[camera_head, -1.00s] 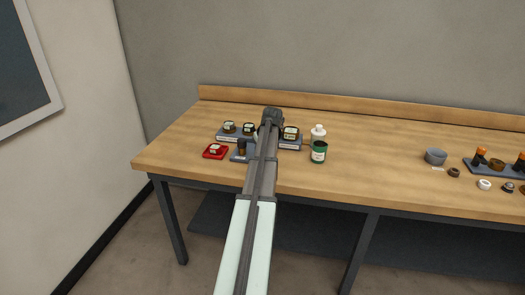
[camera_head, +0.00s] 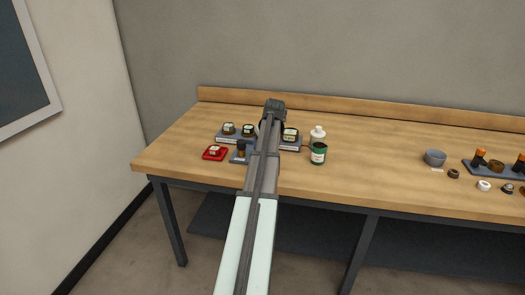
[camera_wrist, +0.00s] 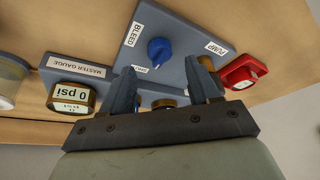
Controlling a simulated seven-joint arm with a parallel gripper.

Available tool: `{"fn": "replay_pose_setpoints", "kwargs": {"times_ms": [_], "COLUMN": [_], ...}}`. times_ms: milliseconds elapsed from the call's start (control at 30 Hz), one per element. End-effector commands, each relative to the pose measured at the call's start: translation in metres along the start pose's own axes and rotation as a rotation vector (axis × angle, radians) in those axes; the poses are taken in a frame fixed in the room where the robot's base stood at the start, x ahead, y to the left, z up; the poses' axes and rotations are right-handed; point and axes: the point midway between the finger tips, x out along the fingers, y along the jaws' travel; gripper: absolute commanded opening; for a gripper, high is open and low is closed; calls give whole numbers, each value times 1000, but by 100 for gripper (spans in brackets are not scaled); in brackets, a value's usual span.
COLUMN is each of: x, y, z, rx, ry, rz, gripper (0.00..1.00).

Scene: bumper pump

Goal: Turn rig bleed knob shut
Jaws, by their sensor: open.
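In the wrist view, the blue bleed knob (camera_wrist: 160,50) sits on the blue-grey rig panel (camera_wrist: 185,32), beside a "BLEED" label (camera_wrist: 134,35). A "PUMP" label (camera_wrist: 215,48) is on the same panel, to the right. My gripper (camera_wrist: 163,64) is open and empty. Its two fingers stand apart, one on each side below the knob in the picture, and I see no contact. In the head view my arm covers the knob and the fingers; only the back of the wrist (camera_head: 274,107) shows.
A red-cased gauge (camera_wrist: 243,72) is to the right. In the head view, a green can (camera_head: 319,154) and a white bottle (camera_head: 318,133) stand right of the arm. Clear tabletop (camera_head: 375,160) lies beyond them.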

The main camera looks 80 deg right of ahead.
Motion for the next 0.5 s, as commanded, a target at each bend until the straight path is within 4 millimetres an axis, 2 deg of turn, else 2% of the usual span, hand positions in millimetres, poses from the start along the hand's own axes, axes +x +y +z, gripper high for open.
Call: {"fn": "replay_pose_setpoints", "kwargs": {"times_ms": [100,300,500], "x": [-24,-57,-80], "y": [0,0,0], "z": [0,0,0], "rx": [0,-1,-1], "ry": [2,1,0], "rz": [1,0,0], "gripper": [61,61,61]}}
